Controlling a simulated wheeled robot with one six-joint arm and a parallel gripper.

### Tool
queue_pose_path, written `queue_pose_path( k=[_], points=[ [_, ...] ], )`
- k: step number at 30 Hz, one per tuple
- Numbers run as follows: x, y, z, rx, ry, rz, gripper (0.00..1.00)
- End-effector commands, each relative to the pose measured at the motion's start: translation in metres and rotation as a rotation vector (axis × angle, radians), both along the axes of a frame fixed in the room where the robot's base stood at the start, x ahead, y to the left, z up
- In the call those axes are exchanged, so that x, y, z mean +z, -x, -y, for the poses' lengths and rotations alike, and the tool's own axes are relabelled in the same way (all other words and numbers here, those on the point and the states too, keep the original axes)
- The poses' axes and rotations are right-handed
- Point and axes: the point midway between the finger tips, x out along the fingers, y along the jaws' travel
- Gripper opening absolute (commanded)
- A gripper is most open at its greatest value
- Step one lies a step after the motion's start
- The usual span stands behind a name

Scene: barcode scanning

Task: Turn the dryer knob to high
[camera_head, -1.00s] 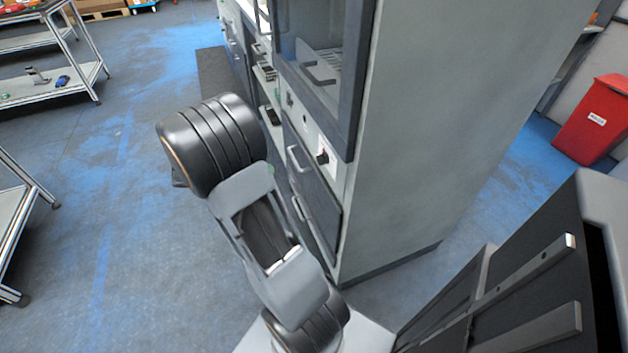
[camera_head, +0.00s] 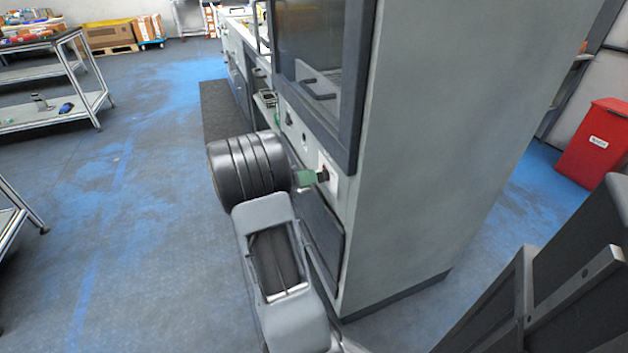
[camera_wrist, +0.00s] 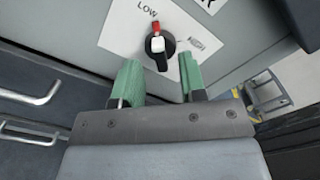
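The dryer knob (camera_wrist: 160,48) is a black round knob with a red and white pointer on a white plate in the wrist view. Its red end points up toward the printed word LOW. My gripper (camera_wrist: 158,68) has two green fingers spread apart, one below left and one below right of the knob. It is open and empty, and I cannot tell whether a finger touches the knob. In the head view the knob (camera_head: 323,174) sits on the cabinet front, with my gripper's green fingers (camera_head: 308,177) right beside it.
The tall grey dryer cabinet (camera_head: 440,130) has a dark-framed door (camera_head: 315,80) above the knob. Drawer handles (camera_wrist: 35,95) show at left in the wrist view. A red bin (camera_head: 592,145) stands at right. Metal trolleys (camera_head: 70,115) stand at left, with open floor between.

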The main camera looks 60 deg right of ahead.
Motion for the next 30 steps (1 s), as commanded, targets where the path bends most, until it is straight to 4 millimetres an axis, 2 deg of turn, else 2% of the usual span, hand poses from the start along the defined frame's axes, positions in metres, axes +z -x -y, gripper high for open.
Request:
queue_pose_path(
  k=[7,18,30],
  points=[
    [-0.001,0.012,0.016,0.000,0.001,0.001,0.38],
    [0.000,0.014,0.019,0.002,0.000,0.001,0.38],
    [0.000,0.014,0.019,0.001,0.001,0.001,0.01]
  ],
)
